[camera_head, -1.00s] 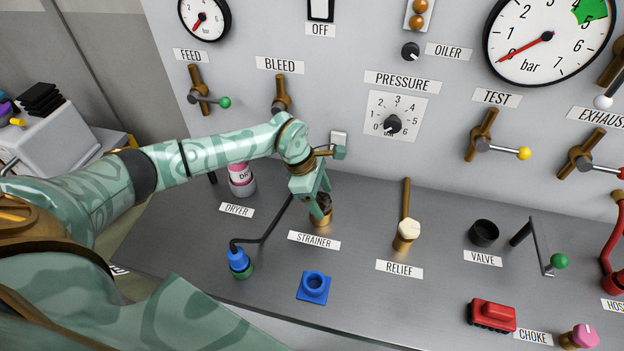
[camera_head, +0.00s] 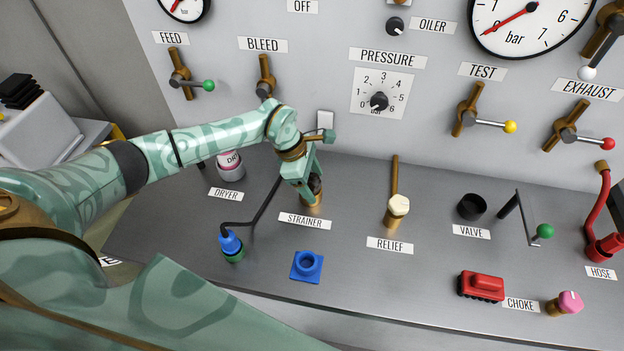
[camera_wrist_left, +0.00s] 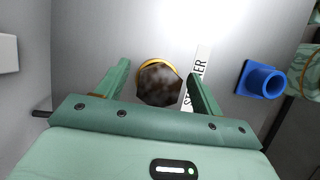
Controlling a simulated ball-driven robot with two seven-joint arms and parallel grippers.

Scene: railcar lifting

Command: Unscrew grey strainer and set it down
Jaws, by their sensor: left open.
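The strainer (camera_head: 315,187) has a dark brownish cap on a brass base behind the STRAINER label on the grey bench. In the left wrist view the strainer's cap (camera_wrist_left: 160,84) shows from above with a brass rim. My left gripper (camera_head: 308,192) is right at the strainer, partly covering it. In the left wrist view its open fingers (camera_wrist_left: 160,85) stand on either side of the cap, with gaps visible. My right gripper is in neither view.
A blue square socket (camera_head: 306,266) stands in front of the strainer. A blue-green plug (camera_head: 231,245) with a black cable is to its left. The dryer (camera_head: 230,167) is behind left, the relief valve (camera_head: 397,207) to the right. Bare bench lies between the socket and red block (camera_head: 481,286).

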